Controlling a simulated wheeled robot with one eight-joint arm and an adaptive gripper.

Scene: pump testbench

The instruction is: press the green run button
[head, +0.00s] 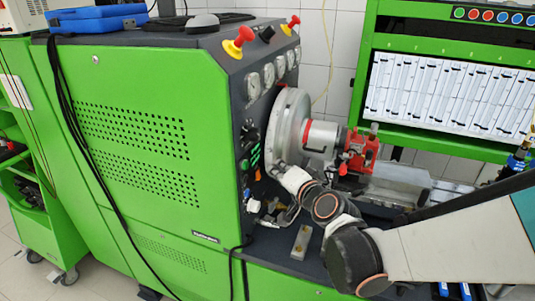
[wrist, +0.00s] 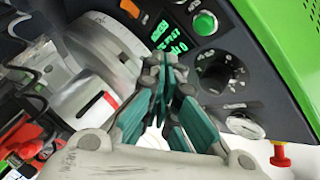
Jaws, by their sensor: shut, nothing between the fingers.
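The green run button (wrist: 204,22) is a round, bright green cap in a light ring on the dark panel, near the top of the wrist view. In the head view the run button (head: 244,165) is small on the dark side panel, beside the lit green displays (head: 255,156). My gripper (wrist: 167,64) is shut and empty, its teal-padded fingers pointing toward the panel. In the wrist view its tips appear below and left of the button, just under the green display (wrist: 165,37). No contact with the button shows. The fingers are hard to make out in the head view.
A black dial knob (wrist: 218,72) lies close right of my fingers. A gauge (wrist: 245,125) and a red-yellow stop button (wrist: 280,153) are farther along the panel. A large metal disc (head: 290,128) and a red clamp (head: 357,153) stand close to my arm.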

